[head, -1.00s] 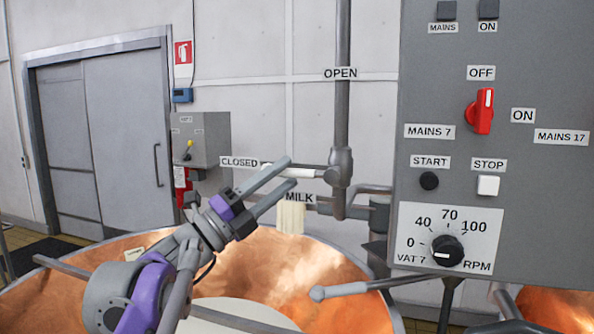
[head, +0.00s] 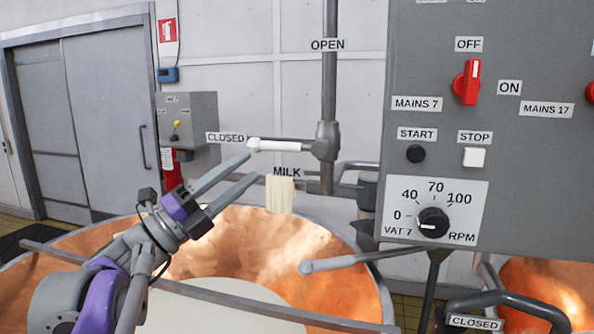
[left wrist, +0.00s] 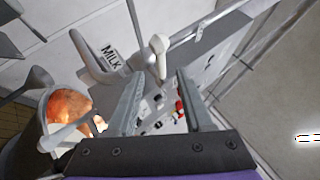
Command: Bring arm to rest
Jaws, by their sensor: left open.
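My left gripper (head: 252,168) is open and empty, above the copper vat (head: 300,245) in the head view. Its fingertips are just below and left of the free end of the milk valve's white handle (head: 280,146). The handle lies level, its end beside the CLOSED label (head: 226,137). In the left wrist view, the two fingers (left wrist: 158,75) are spread, and the pale handle end (left wrist: 158,44) shows beyond the gap between them. No contact is visible. My right gripper is not in view.
A grey control panel (head: 560,190) with a red switch (head: 467,82) and a dial (head: 433,222) stands at the right. A grey bar (head: 350,260) reaches over the vat. A grey box (head: 203,115) hangs on the back wall, beside a sliding door (head: 95,120).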

